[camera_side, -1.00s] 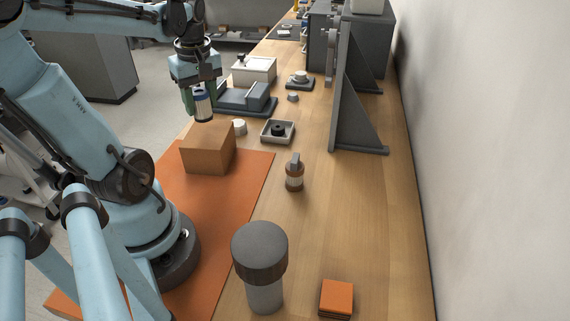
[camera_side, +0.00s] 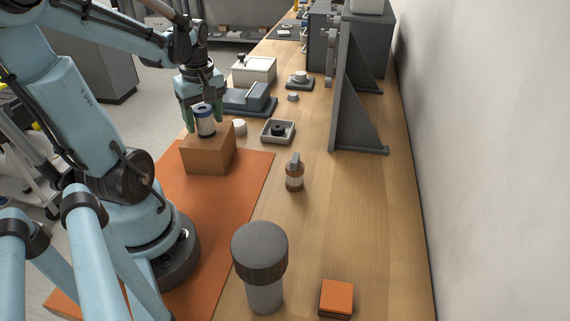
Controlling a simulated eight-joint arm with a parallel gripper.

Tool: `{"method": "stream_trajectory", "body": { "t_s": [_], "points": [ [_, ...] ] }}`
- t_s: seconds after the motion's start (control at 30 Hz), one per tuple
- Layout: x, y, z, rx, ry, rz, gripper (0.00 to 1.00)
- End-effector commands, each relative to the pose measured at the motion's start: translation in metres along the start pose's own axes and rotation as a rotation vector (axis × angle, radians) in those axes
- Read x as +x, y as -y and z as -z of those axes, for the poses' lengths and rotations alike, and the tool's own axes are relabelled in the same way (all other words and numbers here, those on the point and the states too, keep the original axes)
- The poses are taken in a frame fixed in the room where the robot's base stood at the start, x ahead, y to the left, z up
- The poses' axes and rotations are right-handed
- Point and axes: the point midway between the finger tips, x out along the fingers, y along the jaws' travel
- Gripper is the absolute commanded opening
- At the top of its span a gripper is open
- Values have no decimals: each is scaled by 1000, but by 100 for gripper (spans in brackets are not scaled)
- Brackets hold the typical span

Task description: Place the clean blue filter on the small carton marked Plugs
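The carton stands at the far end of the orange mat. No marking on it can be read from here.
A white round piece (camera_side: 239,128) stands just right of the carton, then a tray with a black part (camera_side: 278,131). A grey bracket (camera_side: 355,115) rises at right.

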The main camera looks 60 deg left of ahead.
Motion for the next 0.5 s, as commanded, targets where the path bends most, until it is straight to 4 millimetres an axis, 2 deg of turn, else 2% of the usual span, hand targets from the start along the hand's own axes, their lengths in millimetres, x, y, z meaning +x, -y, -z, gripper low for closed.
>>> {"method": "stream_trajectory", "body": {
  "t_s": [0.33,0.5],
  "points": [
    [-1,0,0,0,0,0,72],
    [-9,0,0,0,0,0,72]
  ]
}}
